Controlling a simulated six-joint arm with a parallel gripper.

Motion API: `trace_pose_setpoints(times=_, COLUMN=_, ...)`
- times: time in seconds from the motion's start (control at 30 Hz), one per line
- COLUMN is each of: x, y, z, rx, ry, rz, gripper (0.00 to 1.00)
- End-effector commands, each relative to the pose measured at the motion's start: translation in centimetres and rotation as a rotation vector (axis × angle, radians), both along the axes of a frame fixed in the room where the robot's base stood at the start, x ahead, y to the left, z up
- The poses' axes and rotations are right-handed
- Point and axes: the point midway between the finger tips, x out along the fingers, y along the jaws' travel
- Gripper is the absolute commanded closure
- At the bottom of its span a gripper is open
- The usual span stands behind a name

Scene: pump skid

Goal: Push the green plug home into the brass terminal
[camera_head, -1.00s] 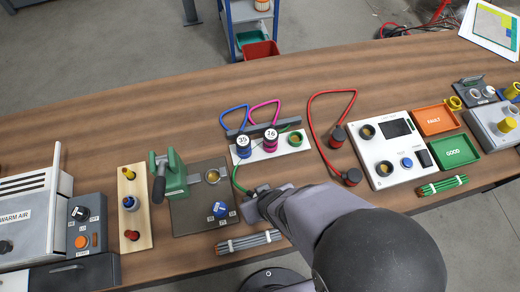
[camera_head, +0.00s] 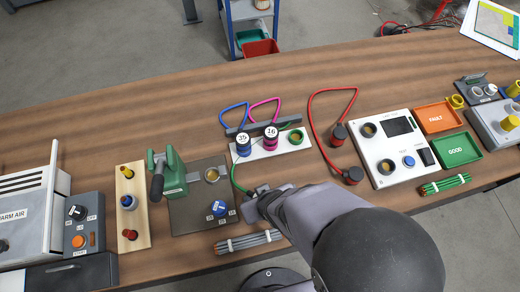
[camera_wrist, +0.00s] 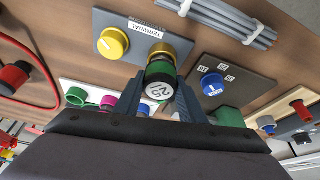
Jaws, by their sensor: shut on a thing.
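The green plug (camera_wrist: 160,79), with a white end marked 25, is held between the two fingers of my gripper (camera_wrist: 160,98) in the wrist view. The brass terminal (camera_wrist: 178,47) is a round brass ring on a grey panel marked TERMINAL (camera_wrist: 118,28). The plug is in front of it and overlaps its lower edge. I cannot tell how deep the plug sits. In the head view my gripper (camera_head: 258,203) is at the bench's near side, with the green cable (camera_head: 235,180) running to it. The plug and terminal are hidden there by my arm.
A yellow knob (camera_wrist: 112,43) stands left of the terminal. A grey plate with a blue knob (camera_wrist: 212,84) is to its right. A grey cable bundle (camera_head: 248,242) lies near the front. A white rack (camera_head: 277,147) holds blue and pink plugs. A red cable (camera_head: 313,112) loops on the bench.

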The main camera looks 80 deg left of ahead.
Motion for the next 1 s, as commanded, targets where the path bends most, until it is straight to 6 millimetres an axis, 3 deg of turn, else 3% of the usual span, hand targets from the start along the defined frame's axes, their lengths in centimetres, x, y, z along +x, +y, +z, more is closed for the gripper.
trace_pose_setpoints(times=0.03, x=0.0, y=0.0, z=0.0, rx=0.000, ry=0.000, rz=0.000, gripper=0.90)
trace_pose_setpoints(times=0.07, x=0.0, y=0.0, z=0.0, rx=0.000, ry=0.000, rz=0.000, gripper=0.56)
trace_pose_setpoints(times=0.13, x=0.0, y=0.0, z=0.0, rx=0.000, ry=0.000, rz=0.000, gripper=0.42)
trace_pose_setpoints(times=0.57, x=0.0, y=-0.3, z=0.8, rx=0.000, ry=0.000, rz=0.001, gripper=0.42)
trace_pose_setpoints(times=1.0, x=0.5, y=-2.3, z=6.1, rx=0.001, ry=0.000, rz=0.000, gripper=0.42)
